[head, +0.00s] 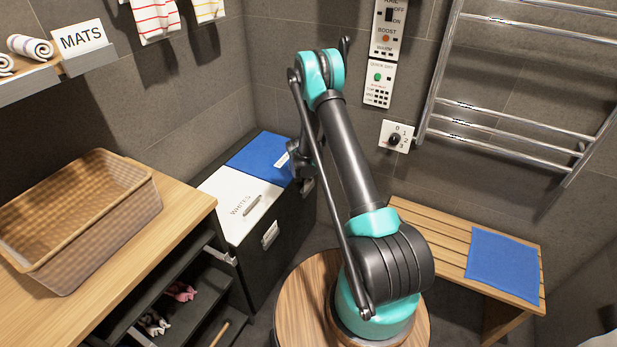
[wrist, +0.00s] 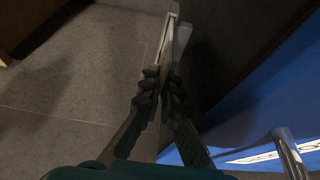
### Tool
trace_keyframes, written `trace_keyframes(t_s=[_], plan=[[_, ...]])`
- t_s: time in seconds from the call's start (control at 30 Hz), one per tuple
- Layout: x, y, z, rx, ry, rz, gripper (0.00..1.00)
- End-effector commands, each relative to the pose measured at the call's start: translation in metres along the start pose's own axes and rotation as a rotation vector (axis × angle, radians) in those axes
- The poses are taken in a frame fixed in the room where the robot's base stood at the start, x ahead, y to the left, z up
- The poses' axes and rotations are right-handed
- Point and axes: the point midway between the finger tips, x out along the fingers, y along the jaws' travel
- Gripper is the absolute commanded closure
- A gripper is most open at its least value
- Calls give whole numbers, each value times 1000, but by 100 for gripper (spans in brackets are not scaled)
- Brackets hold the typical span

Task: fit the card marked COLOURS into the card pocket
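In the wrist view my gripper (wrist: 160,92) has its dark ribbed fingers close together on a thin pale card (wrist: 165,42), seen almost edge-on. No marking on it can be read from here. A pale, narrow piece that looks like the card pocket (wrist: 182,42) is just right of the card, by the dark bin front. I cannot tell whether the card is inside it or only beside it. In the head view the dark bin with the blue lid (head: 257,157) stands in the corner, and my arm partly hides its front and my gripper.
The white-lidded bin marked WHITES (head: 232,216) stands beside the blue one, with a metal fitting (head: 270,236) on its front. A wicker basket (head: 95,240) stands on the wooden counter at left. A slatted bench (head: 440,235) with a blue mat (head: 503,265) is at right.

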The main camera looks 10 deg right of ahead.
Motion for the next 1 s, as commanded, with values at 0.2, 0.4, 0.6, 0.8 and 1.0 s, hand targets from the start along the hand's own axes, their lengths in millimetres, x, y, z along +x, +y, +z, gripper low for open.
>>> trace_keyframes(t_s=[0.2, 0.4, 0.6, 0.8, 1.0], plan=[[1, 0, 0, 0, 0, 0, 100], [1, 0, 0, 0, 0, 0, 93], [1, -1, 0, 0, 0, -1, 71], [1, -2, 0, -1, 1, -4, 71], [1, -4, 0, -1, 2, -6, 71]])
